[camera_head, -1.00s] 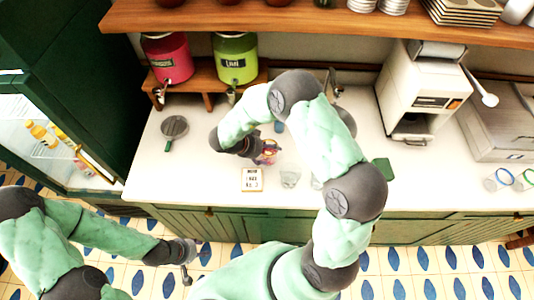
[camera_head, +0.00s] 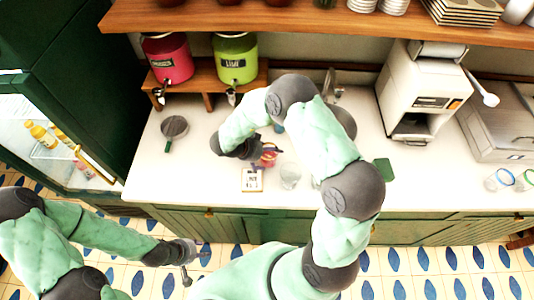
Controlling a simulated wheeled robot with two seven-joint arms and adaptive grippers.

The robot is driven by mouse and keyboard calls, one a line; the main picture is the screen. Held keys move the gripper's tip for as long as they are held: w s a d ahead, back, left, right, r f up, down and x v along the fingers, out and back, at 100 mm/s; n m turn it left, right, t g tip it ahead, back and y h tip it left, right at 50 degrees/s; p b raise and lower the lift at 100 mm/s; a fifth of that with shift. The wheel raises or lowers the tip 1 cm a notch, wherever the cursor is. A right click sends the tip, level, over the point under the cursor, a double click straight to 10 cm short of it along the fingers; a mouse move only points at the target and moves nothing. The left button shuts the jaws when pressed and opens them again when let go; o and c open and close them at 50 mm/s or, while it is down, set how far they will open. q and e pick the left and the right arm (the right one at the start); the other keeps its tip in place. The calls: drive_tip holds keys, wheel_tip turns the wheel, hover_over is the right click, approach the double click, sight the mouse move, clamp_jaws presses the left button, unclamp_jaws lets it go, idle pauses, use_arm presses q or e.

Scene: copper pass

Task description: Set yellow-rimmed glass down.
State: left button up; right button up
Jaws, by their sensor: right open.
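A small glass with red-orange colour in it (camera_head: 268,158) stands on the white counter behind a small sign card. I cannot make out its rim colour, so I cannot tell for sure that it is the yellow-rimmed glass. My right gripper (camera_head: 264,149) is open right at this glass, its fingers partly covering it. Whether they touch it is too small to tell. A clear glass (camera_head: 289,176) stands just to the right. My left gripper (camera_head: 197,262) is open and empty, low over the tiled floor in front of the counter.
The sign card (camera_head: 252,179) is near the counter's front edge. A strainer (camera_head: 174,127) lies left, a green pad (camera_head: 384,170) right. Blue-rimmed (camera_head: 497,180) and green-rimmed (camera_head: 525,180) glasses stand far right. Pink (camera_head: 167,58) and green (camera_head: 235,58) dispensers stand behind. My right arm hides mid-counter.

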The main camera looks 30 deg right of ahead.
use_arm(q)
drive_tip(key=shift+r+p, duration=0.65)
use_arm(e)
drive_tip(key=v, duration=1.2)
drive_tip(key=shift+r, duration=0.15)
